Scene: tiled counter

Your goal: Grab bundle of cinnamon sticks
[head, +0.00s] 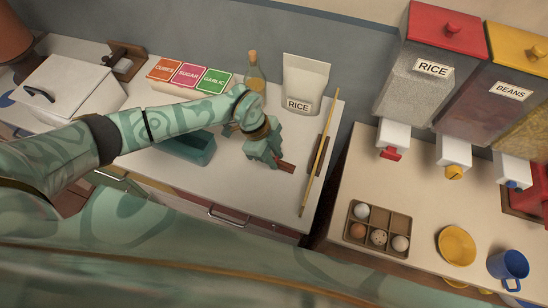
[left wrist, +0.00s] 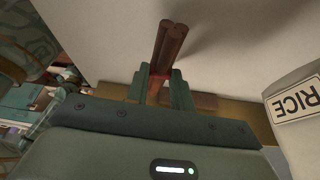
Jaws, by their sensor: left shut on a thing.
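The bundle of cinnamon sticks (head: 287,167) is reddish brown and shows as a short end poking out from my left gripper (head: 268,156) in the head view. In the left wrist view the bundle (left wrist: 170,42) sits between the two green fingers of the left gripper (left wrist: 160,82), which are shut on it. The sticks point away from the palm, with a reddish band near the fingers. The gripper hides the rest of the bundle in the head view. How far it is above the counter I cannot tell. My right gripper is not in view.
A rice bag (head: 305,84) and a bottle (head: 254,72) stand behind the gripper. A long yellow stick (head: 319,155) lies to its right near the counter edge. A teal container (head: 188,149) is left. An egg tray (head: 378,229) sits on the right counter, beyond a gap.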

